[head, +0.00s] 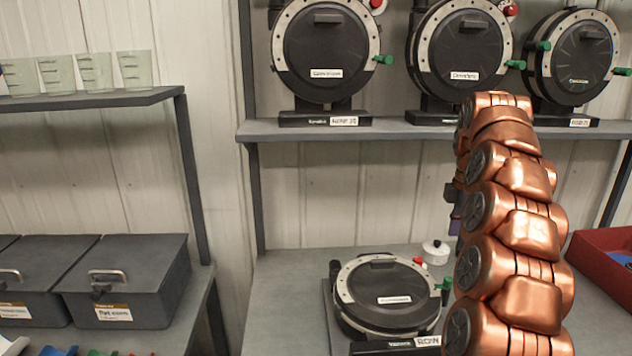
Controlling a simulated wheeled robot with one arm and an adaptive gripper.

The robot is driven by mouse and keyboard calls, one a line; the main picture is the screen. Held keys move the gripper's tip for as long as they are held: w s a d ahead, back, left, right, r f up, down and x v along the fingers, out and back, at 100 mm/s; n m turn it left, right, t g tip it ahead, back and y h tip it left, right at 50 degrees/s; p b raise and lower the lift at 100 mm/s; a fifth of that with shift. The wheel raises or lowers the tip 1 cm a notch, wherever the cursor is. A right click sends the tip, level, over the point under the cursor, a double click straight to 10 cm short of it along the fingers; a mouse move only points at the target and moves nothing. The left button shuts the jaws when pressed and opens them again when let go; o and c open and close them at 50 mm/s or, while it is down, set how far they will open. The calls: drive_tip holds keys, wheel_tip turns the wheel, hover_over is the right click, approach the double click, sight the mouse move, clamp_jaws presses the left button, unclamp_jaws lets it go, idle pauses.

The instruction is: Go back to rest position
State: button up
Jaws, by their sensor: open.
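My copper-coloured arm (520,230) rises along the right side of the head view, in front of the shelf and the bench. My gripper cannot be made out; the arm's links cover the space behind them. A small dark and purple part (454,222) shows at the arm's left edge, and I cannot tell what it belongs to. A round black seed meter (380,285) with a pale rim and a green handle lies on the bench left of the arm. A small white knobbed lid or pot (436,252) stands behind it.
Three more seed meters (326,50), (464,50), (573,55) stand upright on the upper shelf (380,130). A red tray (605,262) is at the right. Grey lidded boxes (125,280) and clear cups (95,72) are at the left. The bench (285,300) is bare left of the lower meter.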

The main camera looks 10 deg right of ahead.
drive_tip(key=s+a+m, duration=0.5)
drive_tip(key=s+a, duration=0.8)
drive_tip(key=a, duration=0.4)
drive_tip(key=s+a+f+m, duration=0.2)
drive_tip(key=s+f+m, duration=0.1)
drive_tip(key=s, duration=0.5)
drive_tip(key=s+a+f+m+g, duration=0.1)
drive_tip(key=s+a+f+m, duration=0.1)
drive_tip(key=s+f, duration=0.3)
drive_tip(key=s+a+f+m, duration=0.3)
drive_tip(key=s+f+m, duration=0.1)
drive_tip(key=s, duration=0.7)
drive_tip(key=shift+s+f+m+g, duration=0.2)
drive_tip(key=shift+s+m+g, duration=0.2)
drive_tip(key=shift+m, duration=0.2)
